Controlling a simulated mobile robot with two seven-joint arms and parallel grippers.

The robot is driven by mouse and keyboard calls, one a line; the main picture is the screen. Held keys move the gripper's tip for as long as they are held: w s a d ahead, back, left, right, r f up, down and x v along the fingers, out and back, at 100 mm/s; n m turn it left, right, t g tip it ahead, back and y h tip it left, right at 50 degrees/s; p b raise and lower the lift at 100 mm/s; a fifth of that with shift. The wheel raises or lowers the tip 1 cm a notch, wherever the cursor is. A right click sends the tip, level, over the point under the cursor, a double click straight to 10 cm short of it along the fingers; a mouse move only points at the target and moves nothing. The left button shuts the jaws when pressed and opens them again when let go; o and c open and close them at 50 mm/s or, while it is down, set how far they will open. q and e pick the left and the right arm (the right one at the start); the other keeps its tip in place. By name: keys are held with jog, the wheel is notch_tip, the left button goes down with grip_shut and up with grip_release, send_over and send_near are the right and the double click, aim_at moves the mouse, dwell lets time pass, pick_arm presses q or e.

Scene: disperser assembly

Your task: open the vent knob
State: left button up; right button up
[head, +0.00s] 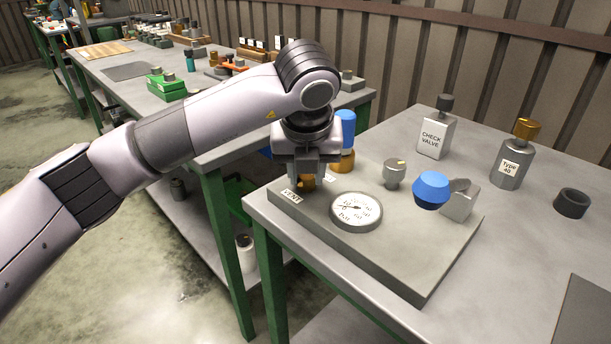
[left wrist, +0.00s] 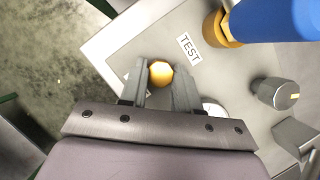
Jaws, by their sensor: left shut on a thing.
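The vent knob (left wrist: 161,73) is a small brass-coloured knob on the grey panel board (head: 400,262). In the head view it shows partly (head: 307,184) below my left gripper (head: 305,177), behind the VENT label (head: 291,197). In the left wrist view the knob sits between the two fingers of my left gripper (left wrist: 160,82), near their tips. The left gripper comes down from above and is shut on the knob. My right gripper is not in view.
On the board stand a pressure gauge (head: 356,211), a grey knob (head: 394,173), a blue knob (head: 432,188) and a blue-topped brass fitting (head: 346,130). A check valve block (head: 436,136), a Type 40 bottle (head: 512,160) and a black ring (head: 571,203) stand on the table.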

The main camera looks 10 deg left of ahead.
pick_arm(q)
jog(key=shift+d+n+y+b, duration=0.1)
jog(key=shift+n+y+b, duration=0.25)
jog(key=shift+n, duration=0.75)
jog(key=o, duration=1.1)
jog(key=shift+c, duration=0.2)
jog(key=shift+r, duration=0.1)
jog(key=v, duration=0.7)
